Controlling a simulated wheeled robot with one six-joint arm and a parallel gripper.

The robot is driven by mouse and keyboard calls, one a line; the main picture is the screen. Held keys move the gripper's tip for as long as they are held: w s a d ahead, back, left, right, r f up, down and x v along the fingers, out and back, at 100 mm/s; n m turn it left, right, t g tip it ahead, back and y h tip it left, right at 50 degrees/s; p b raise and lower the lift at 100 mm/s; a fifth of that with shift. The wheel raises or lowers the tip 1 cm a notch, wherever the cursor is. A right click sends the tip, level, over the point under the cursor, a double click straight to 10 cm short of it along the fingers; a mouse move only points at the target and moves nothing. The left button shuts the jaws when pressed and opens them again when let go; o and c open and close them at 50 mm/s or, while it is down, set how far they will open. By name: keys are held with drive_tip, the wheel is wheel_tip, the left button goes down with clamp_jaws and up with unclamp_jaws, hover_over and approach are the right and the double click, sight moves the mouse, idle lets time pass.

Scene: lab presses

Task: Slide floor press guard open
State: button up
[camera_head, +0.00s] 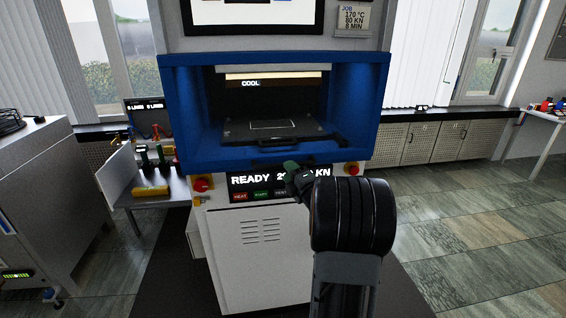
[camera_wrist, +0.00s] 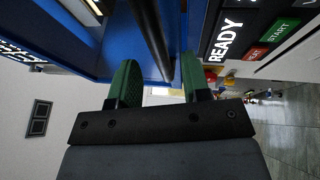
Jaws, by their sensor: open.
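The floor press (camera_head: 262,255) stands ahead, with a blue frame (camera_head: 178,110) around a dark opening. Its platen area shows inside, with a "COOL" label above. I cannot clearly make out the guard panel or how far it stands open. My gripper (camera_head: 292,165) is at the lower edge of the frame, just above the READY display. In the wrist view my green fingers (camera_wrist: 158,62) are open on either side of a black bar (camera_wrist: 150,30), which looks like the guard's handle. The bar runs between the fingertips, and I see a gap beside the left finger.
The display panel (camera_head: 250,182) with its buttons lies just below the gripper. Red knobs (camera_head: 202,184) sit on both front corners. A side table (camera_head: 160,192) with tools stands left of the press. Tiled floor is clear on the right.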

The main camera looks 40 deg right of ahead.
drive_tip(key=shift+w+d+r+p, duration=0.1)
drive_tip(key=shift+w+r+p, duration=0.15)
drive_tip(key=shift+w, duration=0.75)
drive_tip(key=shift+w+r+p, duration=0.1)
drive_tip(key=shift+w+p, duration=0.1)
drive_tip(key=shift+w, duration=0.8)
drive_tip(key=shift+c, duration=0.2)
clamp_jaws()
